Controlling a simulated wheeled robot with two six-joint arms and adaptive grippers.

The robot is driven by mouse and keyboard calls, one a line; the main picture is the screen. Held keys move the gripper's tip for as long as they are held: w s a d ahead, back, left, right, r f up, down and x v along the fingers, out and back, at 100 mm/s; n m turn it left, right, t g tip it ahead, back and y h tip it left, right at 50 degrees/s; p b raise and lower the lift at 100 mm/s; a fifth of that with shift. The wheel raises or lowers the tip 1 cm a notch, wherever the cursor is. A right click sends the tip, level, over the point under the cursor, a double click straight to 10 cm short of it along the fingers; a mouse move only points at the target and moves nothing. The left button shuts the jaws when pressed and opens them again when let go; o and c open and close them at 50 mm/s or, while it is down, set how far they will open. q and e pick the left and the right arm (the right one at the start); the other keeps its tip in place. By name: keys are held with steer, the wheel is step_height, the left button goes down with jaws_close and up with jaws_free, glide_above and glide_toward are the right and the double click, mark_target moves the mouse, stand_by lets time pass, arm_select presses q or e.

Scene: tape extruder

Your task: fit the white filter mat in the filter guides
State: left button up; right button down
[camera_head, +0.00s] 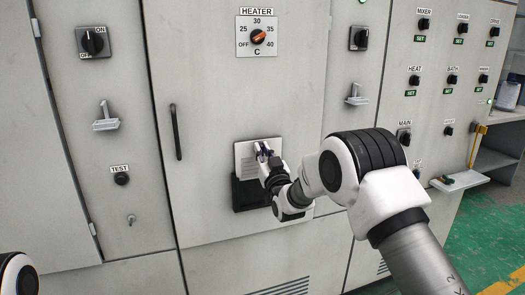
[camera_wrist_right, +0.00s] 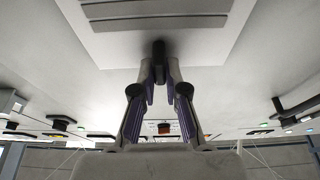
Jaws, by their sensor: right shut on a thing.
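The white filter mat (camera_head: 243,151) is a square plate against the heater cabinet's front, upright. In the right wrist view it is the pale plate (camera_wrist_right: 110,52) with grey slats (camera_wrist_right: 155,14). The dark filter guides (camera_head: 247,196) show below and beside its lower part. I cannot tell whether the mat is inside the guides or just in front. My right gripper (camera_head: 262,151) is at the mat's face, shut on its small dark handle (camera_wrist_right: 159,50). My left gripper is out of view.
A dark vertical door handle (camera_head: 175,132) is left of the mat. The heater dial (camera_head: 258,37) is above, and a vent grille (camera_head: 280,288) is below. Green floor (camera_head: 490,235) is at right.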

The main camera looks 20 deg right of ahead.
step_height(320, 180, down, 10)
steer(key=b, duration=0.7)
stand_by(2.9)
steer(key=c, duration=1.1)
jaws_free()
steer(key=v, duration=1.2)
